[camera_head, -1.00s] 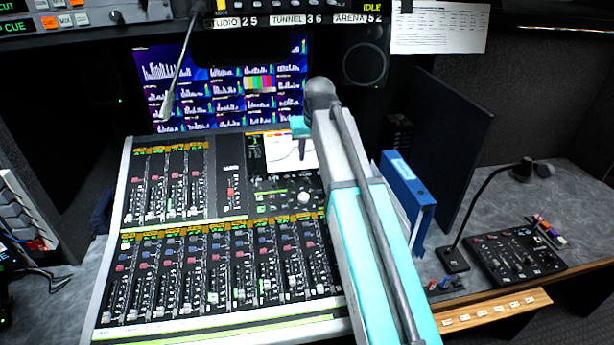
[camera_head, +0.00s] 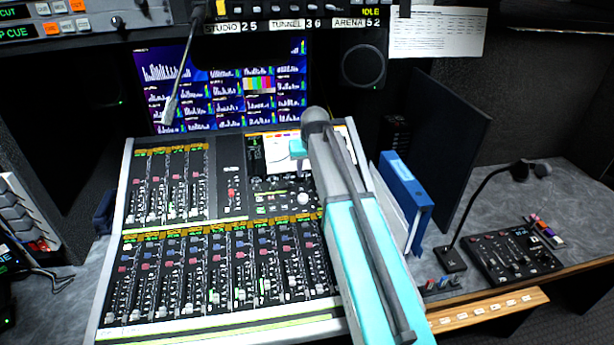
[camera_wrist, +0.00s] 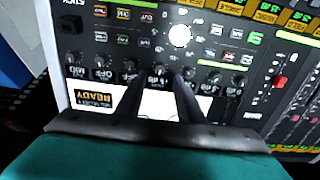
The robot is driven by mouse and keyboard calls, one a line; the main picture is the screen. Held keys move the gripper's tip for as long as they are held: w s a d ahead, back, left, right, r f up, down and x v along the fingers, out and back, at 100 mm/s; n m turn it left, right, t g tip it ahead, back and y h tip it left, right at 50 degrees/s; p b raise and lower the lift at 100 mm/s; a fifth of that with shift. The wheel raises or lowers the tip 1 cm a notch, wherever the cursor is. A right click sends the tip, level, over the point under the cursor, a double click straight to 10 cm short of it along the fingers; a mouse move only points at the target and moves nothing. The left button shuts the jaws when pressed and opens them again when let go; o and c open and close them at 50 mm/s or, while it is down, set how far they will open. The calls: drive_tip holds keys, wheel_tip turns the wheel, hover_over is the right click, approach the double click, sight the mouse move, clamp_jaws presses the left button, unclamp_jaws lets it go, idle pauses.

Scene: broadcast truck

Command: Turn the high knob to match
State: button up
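In the wrist view a row of small dark knobs sits on the console panel, seen upside down, with white labels too blurred to read surely. One of these knobs (camera_wrist: 161,70) lies between and just beyond the fingertips of my gripper (camera_wrist: 161,79). The two dark fingers are apart, with a gap between them and nothing visibly clamped. Whether a fingertip touches a knob I cannot tell. I cannot tell which knob is the high one. In the head view my teal wrist (camera_head: 298,148) is over the console's upper right section, and the fingers are hardly visible.
The mixing console (camera_head: 230,235) has many faders. A white round knob (camera_wrist: 180,36) and lit buttons are near the fingers. A gooseneck microphone (camera_head: 170,105) hangs left of my arm. A blue binder (camera_head: 408,190) and dark panel (camera_head: 450,140) stand at right.

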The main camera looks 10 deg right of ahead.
sight(307, 180)
drive_tip(key=shift+p+x, duration=0.5)
drive_tip(key=shift+x, duration=1.95)
clamp_jaws()
